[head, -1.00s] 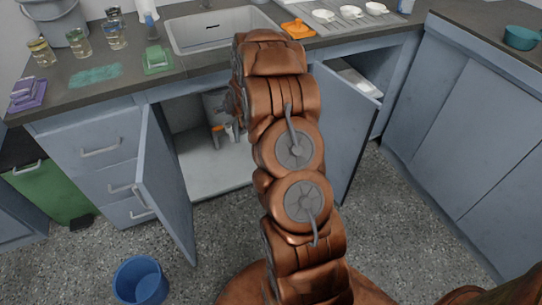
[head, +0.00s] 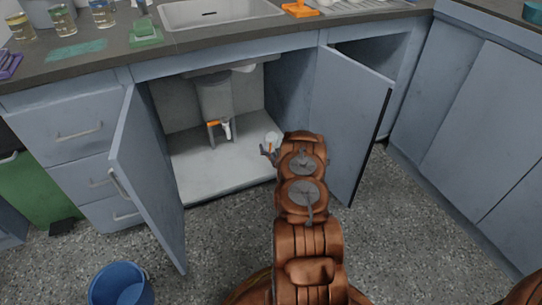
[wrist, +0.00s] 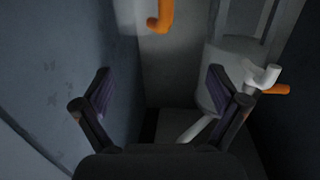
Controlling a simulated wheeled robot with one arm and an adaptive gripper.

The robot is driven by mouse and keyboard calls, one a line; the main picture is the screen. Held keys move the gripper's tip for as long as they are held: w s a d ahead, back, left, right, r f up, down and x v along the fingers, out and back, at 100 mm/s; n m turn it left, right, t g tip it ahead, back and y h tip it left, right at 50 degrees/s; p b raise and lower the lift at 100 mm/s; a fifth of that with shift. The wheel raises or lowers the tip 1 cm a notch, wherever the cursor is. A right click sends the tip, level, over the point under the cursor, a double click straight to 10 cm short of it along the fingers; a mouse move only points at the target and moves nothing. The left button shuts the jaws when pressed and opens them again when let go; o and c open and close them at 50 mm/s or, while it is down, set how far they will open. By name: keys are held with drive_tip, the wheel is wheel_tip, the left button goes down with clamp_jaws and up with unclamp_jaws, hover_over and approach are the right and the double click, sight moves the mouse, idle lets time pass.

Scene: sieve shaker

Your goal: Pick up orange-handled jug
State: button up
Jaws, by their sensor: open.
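The orange-handled jug seems to be the pale piece (head: 272,137) just beyond my gripper in the head view, inside the open sink cabinet near its right side. My arm hides much of it. In the wrist view an orange handle (wrist: 163,12) shows at the top edge beside a pale body, cut off by the frame. My gripper (wrist: 162,100) is open, with its two purple-padded fingers apart and nothing between them. In the head view my gripper (head: 268,153) is at the cabinet opening, close to the jug; contact cannot be told.
A grey drain unit (head: 214,95) with a white valve (head: 227,129) and orange lever (head: 213,123) hangs in the cabinet. Open doors stand left (head: 150,180) and right (head: 347,120). The cabinet floor (head: 210,175) is clear at left. A blue bucket (head: 122,283) stands outside.

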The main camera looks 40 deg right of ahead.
wheel_tip(320, 180, down, 4)
drive_tip(key=s+b, duration=0.1)
drive_tip(key=s, duration=0.1)
drive_tip(key=d+b+x, duration=0.1)
drive_tip(key=b+x, duration=0.3)
drive_tip(key=x, duration=0.3)
drive_tip(key=shift+r+t+h, duration=0.4)
drive_tip(key=shift+r, duration=0.3)
drive_tip(key=shift+d, duration=0.1)
drive_tip(key=c, duration=1.7)
